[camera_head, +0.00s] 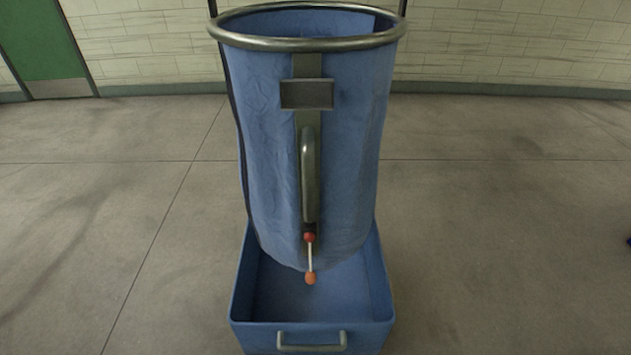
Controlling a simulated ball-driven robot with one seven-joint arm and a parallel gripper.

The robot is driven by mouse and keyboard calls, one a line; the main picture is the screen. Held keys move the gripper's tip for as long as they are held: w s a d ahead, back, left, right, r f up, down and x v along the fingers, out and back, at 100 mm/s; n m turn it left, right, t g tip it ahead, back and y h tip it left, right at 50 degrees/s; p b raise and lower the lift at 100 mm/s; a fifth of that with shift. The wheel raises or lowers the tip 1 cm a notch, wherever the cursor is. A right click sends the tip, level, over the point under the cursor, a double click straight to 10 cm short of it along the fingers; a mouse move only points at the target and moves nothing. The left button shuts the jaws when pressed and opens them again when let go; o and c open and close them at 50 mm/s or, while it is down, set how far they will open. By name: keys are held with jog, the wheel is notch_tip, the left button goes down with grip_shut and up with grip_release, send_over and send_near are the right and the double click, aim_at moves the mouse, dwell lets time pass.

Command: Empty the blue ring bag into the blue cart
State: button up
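The blue ring bag (265,150) hangs upright in the middle of the view, with a round metal ring (300,43) around its open top. Its front carries a dark plate (307,94), a vertical grey handle (309,175) and a short pull with a red and an orange knob (311,260) near the bottom. The blue cart (313,335) is an open bin below the bag, with a handle on its front. The bag's lower end overlaps the cart's opening in the picture. The visible cart floor is bare. The bag's contents are hidden. My gripper is out of view.
Dark straps or posts rise at both sides of the ring. A pale block wall (510,45) and a green door (40,45) stand behind. A small dark blue thing is cut off at the right edge.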

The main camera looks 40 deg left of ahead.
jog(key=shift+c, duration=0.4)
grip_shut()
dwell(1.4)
